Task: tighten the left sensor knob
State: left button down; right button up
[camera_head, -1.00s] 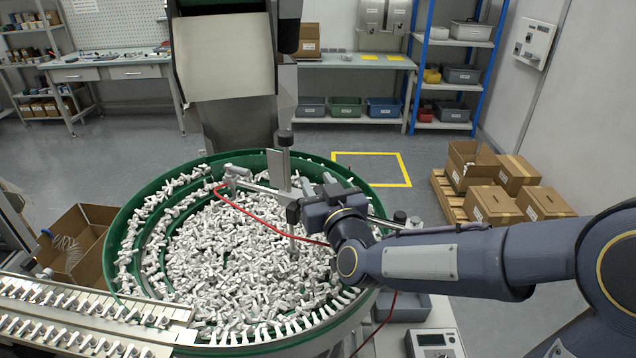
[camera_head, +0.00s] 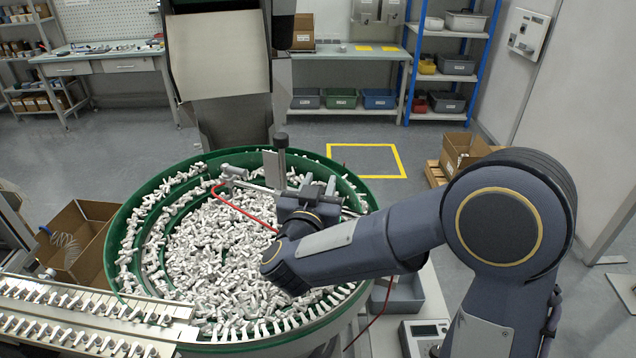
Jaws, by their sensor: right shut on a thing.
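My right gripper (camera_head: 300,204) is over the right half of the green feeder bowl, at the sensor bracket. It is shut on the left sensor knob, which my gripper and wrist hide almost fully. A grey upright post (camera_head: 281,160) with a dark top stands just behind the gripper. The left end of the sensor bar (camera_head: 236,173) shows with a red cable (camera_head: 240,208) running from it towards the gripper. My left gripper is not in view.
The green bowl (camera_head: 128,220) is full of small white parts. A metal track (camera_head: 90,312) with parts runs out at the lower left. A hopper chute (camera_head: 220,65) hangs behind the bowl. A cardboard box (camera_head: 85,225) stands left.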

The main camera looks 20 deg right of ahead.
dwell(0.4)
jog(key=o, duration=1)
jog(key=shift+c, duration=0.2)
jog(key=shift+s, duration=0.1)
jog(key=b+v, duration=0.2)
jog(key=v, duration=0.5)
jog(key=shift+s+a, duration=0.25)
